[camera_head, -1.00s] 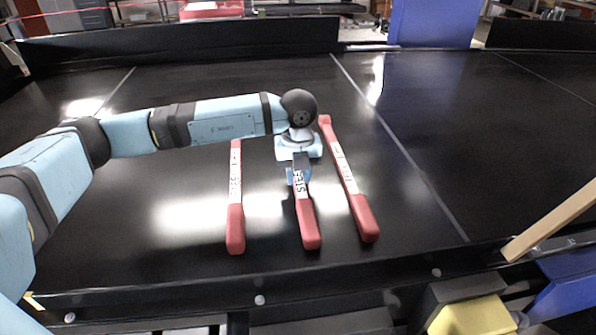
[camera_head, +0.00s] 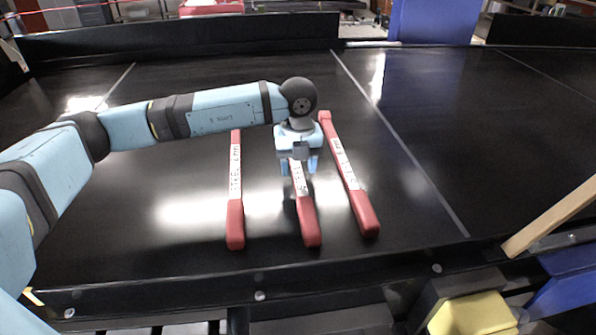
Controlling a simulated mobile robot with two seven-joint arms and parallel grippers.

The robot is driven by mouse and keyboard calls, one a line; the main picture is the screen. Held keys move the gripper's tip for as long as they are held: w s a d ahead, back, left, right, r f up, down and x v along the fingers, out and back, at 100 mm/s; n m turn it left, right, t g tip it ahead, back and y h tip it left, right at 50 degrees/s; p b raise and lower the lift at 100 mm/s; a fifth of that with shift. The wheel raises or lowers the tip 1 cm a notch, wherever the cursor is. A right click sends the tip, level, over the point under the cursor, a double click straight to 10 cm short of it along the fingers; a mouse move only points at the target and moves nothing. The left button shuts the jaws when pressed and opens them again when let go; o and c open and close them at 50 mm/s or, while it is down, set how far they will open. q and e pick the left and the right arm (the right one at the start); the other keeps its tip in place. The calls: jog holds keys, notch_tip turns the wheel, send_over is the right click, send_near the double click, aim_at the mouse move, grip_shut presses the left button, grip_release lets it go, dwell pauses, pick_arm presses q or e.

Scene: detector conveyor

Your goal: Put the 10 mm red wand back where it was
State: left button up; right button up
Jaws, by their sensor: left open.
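Three red wands with white labelled middles lie side by side on the black conveyor belt. They are a left wand (camera_head: 235,222), a middle wand (camera_head: 309,222) and a right wand (camera_head: 364,212). The labels are too small to read, so I cannot tell which is the 10 mm one. My left gripper (camera_head: 299,172) is open, fingers pointing down, above the middle wand's white part. It hides that wand's far end. My right gripper is not in view.
The black belt (camera_head: 130,215) is clear to the left and right of the wands. A raised black wall (camera_head: 180,42) runs along the back. A wooden bar (camera_head: 550,218) and a yellow block (camera_head: 474,314) are at the front right.

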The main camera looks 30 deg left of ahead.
aim_at(298, 174)
pick_arm(q)
notch_tip(298, 174, up, 10)
jog(key=b, duration=0.2)
jog(key=shift+r, duration=0.15)
jog(key=shift+s, duration=0.1)
dwell(0.3)
